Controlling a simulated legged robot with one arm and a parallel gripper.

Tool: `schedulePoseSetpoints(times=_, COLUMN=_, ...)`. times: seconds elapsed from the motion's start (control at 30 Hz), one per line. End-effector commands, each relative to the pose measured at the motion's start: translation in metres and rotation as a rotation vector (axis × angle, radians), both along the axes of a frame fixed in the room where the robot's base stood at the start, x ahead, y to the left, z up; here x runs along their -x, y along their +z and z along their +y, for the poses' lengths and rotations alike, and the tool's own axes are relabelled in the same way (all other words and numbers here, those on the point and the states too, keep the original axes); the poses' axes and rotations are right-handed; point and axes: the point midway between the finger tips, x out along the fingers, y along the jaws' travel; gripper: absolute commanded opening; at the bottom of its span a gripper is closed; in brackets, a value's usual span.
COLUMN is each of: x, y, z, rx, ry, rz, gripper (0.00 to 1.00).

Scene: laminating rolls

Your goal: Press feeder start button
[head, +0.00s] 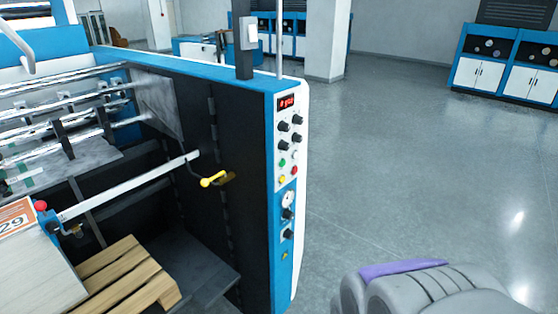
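A control panel (288,215) runs down the narrow blue-and-white end face of the laminating machine, right of the picture's middle. It has a red digital display (286,103) at the top with several black knobs below. Under the knobs are small round buttons: a green button (282,162), a white button (295,155), a red button (294,170) and a yellow button (281,179). Their labels are too small to read, so I cannot tell which is the feeder start button. My gripper is not in view; a grey and purple part of my body shows at bottom right.
A yellow-handled lever (213,179) sticks out from the machine's dark inner side wall. A wooden pallet (120,275) lies at lower left. The grey floor (400,180) right of the panel is clear. Blue-and-white cabinets (505,75) and a white pillar (327,40) stand at the back.

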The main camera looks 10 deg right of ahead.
Motion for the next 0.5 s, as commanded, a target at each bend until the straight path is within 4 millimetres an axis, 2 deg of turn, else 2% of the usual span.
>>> schedulePoseSetpoints(times=0.03, x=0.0, y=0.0, z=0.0, rx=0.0, ry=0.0, rz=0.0, gripper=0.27)
schedulePoseSetpoints(times=0.3, x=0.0, y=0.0, z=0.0, rx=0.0, ry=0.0, rz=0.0, gripper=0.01)
schedulePoseSetpoints(times=0.5, x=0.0, y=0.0, z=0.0, rx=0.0, ry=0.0, rz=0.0, gripper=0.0)
